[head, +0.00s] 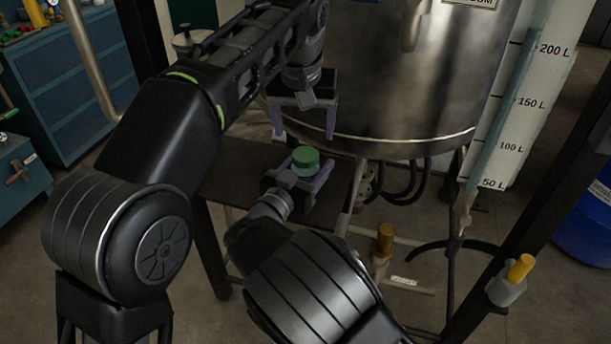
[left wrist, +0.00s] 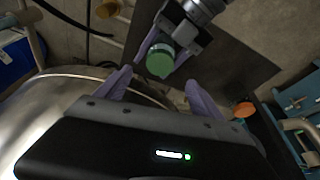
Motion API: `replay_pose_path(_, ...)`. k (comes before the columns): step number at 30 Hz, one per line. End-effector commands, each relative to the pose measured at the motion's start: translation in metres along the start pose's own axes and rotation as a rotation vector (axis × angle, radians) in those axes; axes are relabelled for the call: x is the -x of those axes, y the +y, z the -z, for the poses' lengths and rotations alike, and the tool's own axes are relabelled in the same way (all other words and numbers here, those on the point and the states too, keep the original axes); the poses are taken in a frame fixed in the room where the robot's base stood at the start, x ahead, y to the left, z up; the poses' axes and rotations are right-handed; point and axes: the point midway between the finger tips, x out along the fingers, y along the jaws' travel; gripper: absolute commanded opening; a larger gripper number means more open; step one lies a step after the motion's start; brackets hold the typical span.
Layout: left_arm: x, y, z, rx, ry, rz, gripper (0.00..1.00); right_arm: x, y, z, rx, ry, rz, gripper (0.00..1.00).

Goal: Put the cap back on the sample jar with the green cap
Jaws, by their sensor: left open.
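The green cap (head: 306,155) sits on top of the sample jar (head: 304,171), whose pale side shows just below it. I cannot tell whether the cap is seated fully. My right gripper (head: 305,178) has its fingers on both sides of the jar and is shut on it, over the dark table. My left gripper (head: 304,132) is open and empty above the cap, fingers pointing down and apart from it. In the left wrist view the cap (left wrist: 160,62) lies just beyond the gap between my left fingertips (left wrist: 157,82).
A large steel vessel (head: 400,80) stands close behind my left gripper. The dark table (head: 235,170) is bare to the left of the jar. A level scale (head: 510,110), a yellow-handled valve (head: 515,275) and hoses are on the right. Blue drawers (head: 75,90) stand at the back left.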

Motion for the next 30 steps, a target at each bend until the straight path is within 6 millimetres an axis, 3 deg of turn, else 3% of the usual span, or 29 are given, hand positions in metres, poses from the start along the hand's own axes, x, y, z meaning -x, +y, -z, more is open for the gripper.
replay_pose_path(8, 0.0, 0.0, 0.0, 0.0, 0.0, 0.0, 1.0, 0.0001, 0.0, -0.0002, 0.0, 0.0, 0.0, 0.0)
replay_pose_path(12, 0.0, 0.0, 0.0, 0.0, 0.0, 0.0, 1.0, 0.0001, 0.0, -0.0002, 0.0, 0.0, 0.0, 0.0)
replay_pose_path(13, 0.0, 0.0, 0.0, 0.0, 0.0, 0.0, 1.0, 0.0001, 0.0, -0.0002, 0.0, 0.0, 0.0, 0.61)
replay_pose_path(22, 0.0, 0.0, 0.0, 0.0, 0.0, 0.0, 1.0, 0.0001, 0.0, -0.0001, 0.0, 0.0, 0.0, 0.85)
replay_pose_path(30, -0.0001, 0.0, 0.0, 0.0, 0.0, 0.0, 1.0, 0.0007, -0.0001, -0.0001, 0.0, 0.0, 0.0, 0.85)
